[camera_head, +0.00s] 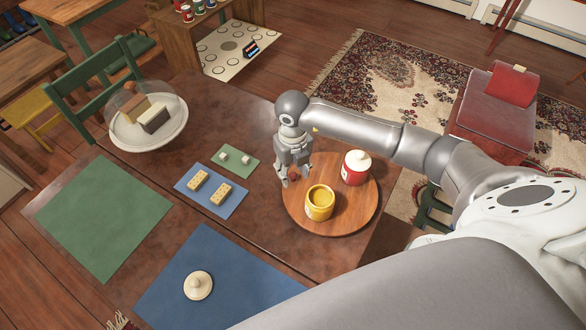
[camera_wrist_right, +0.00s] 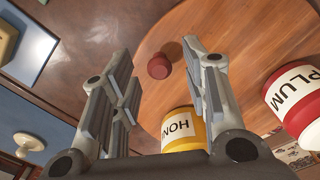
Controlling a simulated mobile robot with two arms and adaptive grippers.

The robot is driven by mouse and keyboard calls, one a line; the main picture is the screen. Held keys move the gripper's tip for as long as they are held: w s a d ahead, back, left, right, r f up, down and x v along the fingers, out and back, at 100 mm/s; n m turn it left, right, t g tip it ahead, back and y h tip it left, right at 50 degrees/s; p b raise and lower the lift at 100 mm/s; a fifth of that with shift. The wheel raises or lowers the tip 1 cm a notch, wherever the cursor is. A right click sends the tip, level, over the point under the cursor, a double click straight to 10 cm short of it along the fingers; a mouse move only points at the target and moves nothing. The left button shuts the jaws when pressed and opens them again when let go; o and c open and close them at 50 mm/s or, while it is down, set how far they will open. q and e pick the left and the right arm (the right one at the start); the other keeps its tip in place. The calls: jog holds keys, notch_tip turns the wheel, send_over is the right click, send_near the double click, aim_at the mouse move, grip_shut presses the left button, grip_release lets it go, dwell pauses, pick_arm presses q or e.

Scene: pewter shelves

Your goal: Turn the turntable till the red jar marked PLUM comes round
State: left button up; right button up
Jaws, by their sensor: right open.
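The round wooden turntable (camera_head: 340,222) sits on the brown table, a small red knob (camera_wrist_right: 158,66) standing up near its edge. The red jar (camera_head: 355,168) with a cream lid is on its right side; its PLUM label (camera_wrist_right: 293,92) reads in the right wrist view. An open yellow jar (camera_head: 319,204) stands nearer me, its label partly hidden, starting "HON" (camera_wrist_right: 178,128). My right gripper (camera_head: 295,180) is open over the turntable's left edge, its fingers on either side of the knob in the wrist view. Whether they touch it I cannot tell. My left gripper is out of view.
A loose cream lid (camera_head: 198,285) lies on a blue mat (camera_head: 235,265). Left of the turntable are a small blue mat with yellow blocks (camera_head: 220,194) and a green mat with small cubes (camera_head: 234,158). A domed cake plate (camera_head: 148,125) stands behind. The large green mat (camera_head: 100,215) is bare.

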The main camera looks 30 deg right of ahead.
grip_shut()
jog(key=shift+w+d, duration=0.1)
jog(key=shift+w, duration=0.05)
dwell(0.4)
